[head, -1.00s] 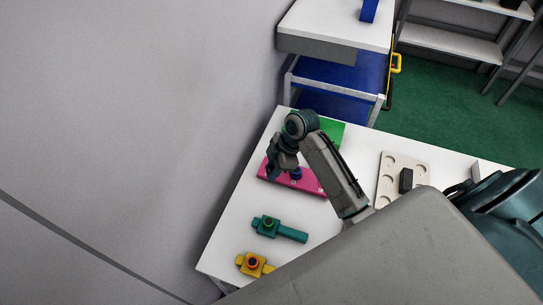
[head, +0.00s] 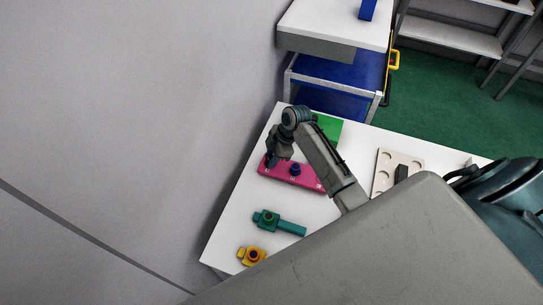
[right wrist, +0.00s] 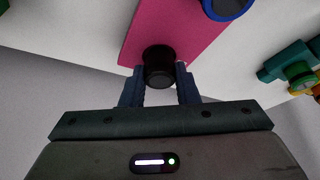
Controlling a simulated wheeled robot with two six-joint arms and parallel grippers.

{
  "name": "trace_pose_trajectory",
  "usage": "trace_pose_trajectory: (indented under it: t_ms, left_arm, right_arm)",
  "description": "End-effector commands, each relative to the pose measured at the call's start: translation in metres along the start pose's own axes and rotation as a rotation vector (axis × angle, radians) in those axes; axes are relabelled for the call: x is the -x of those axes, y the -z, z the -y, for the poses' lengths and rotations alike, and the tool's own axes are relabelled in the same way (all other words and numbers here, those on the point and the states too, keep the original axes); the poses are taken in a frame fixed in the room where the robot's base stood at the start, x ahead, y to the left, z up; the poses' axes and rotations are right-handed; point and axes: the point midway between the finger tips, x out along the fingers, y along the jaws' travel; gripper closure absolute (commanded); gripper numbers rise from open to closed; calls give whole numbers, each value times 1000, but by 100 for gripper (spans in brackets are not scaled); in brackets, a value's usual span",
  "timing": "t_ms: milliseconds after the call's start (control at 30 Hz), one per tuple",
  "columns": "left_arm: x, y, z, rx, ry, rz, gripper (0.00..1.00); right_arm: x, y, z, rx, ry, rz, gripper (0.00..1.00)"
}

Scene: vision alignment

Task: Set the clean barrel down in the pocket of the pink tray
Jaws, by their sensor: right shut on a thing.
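The pink tray (head: 307,181) lies on the white table in the head view and fills the top of the right wrist view (right wrist: 190,28). A blue round piece (head: 295,168) stands on the tray; its rim shows at the top of the right wrist view (right wrist: 228,8). My right gripper (head: 271,165) is at the left end of the tray. In the right wrist view it is shut on a black barrel (right wrist: 159,66), seen against the tray's end. The gripper hides the barrel in the head view. I cannot tell whether the barrel touches the pocket. My left gripper is not in view.
A green plate (head: 328,127) lies behind the tray. A teal fixture (head: 280,222) and a yellow one (head: 250,256) are nearer me.

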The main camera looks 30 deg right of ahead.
Motion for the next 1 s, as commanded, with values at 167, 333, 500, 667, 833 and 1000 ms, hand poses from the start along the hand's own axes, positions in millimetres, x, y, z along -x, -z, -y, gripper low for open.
trace_pose_trajectory:
  t_ms: [167,333,500,667,833,1000]
  left_arm:
    - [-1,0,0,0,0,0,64]
    - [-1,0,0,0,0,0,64]
    - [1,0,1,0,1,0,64]
    - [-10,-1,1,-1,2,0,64]
    - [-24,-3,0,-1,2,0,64]
    - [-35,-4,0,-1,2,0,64]
  right_arm:
    - [-2,-1,0,0,1,0,51]
    - [-2,-1,0,0,1,0,50]
    - [2,1,0,0,0,0,50]
    - [19,-1,-1,2,-4,0,50]
    - [55,-2,-1,3,-6,1,50]
    - [90,-2,-1,3,-4,2,50]
